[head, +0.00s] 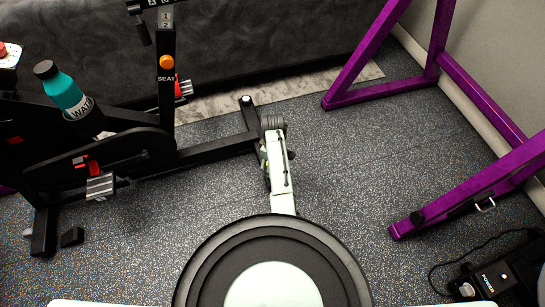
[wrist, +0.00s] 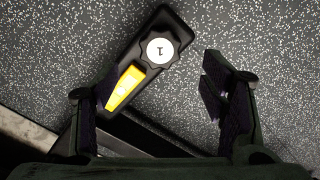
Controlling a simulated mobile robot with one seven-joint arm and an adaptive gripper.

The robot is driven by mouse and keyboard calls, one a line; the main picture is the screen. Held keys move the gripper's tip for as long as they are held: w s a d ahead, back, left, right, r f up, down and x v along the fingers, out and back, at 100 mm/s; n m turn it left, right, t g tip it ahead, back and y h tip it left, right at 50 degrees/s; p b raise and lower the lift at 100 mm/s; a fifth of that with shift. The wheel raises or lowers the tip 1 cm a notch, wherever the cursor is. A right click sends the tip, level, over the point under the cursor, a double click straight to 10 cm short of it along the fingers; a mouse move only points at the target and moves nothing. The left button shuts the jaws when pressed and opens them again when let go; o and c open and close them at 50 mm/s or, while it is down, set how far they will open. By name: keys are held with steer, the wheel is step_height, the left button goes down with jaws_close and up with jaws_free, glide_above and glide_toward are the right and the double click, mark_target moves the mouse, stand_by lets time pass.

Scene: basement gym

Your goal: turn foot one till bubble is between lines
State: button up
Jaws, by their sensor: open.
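Foot one is a black dial knob with a scalloped edge and a white disc marked "1" (wrist: 160,49), on the end of a black bar in the wrist view. A yellow level (wrist: 125,88) is set in the bar beside the knob. Its bubble and lines are too small to make out. My gripper (wrist: 160,84) is open and empty. The knob lies ahead of the gap between its fingers, and the left finger overlaps the bar's edge near the level. In the head view my arm hides foot one.
The exercise bike (head: 165,150) stands at the left, with a teal bottle (head: 63,92) on it. A purple frame (head: 460,195) stands at the right, and a black power box (head: 500,280) with a cable lies at lower right. The speckled floor between is clear.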

step_height(320, 180, up, 6)
steer(key=shift+f, duration=0.2)
stand_by(0.4)
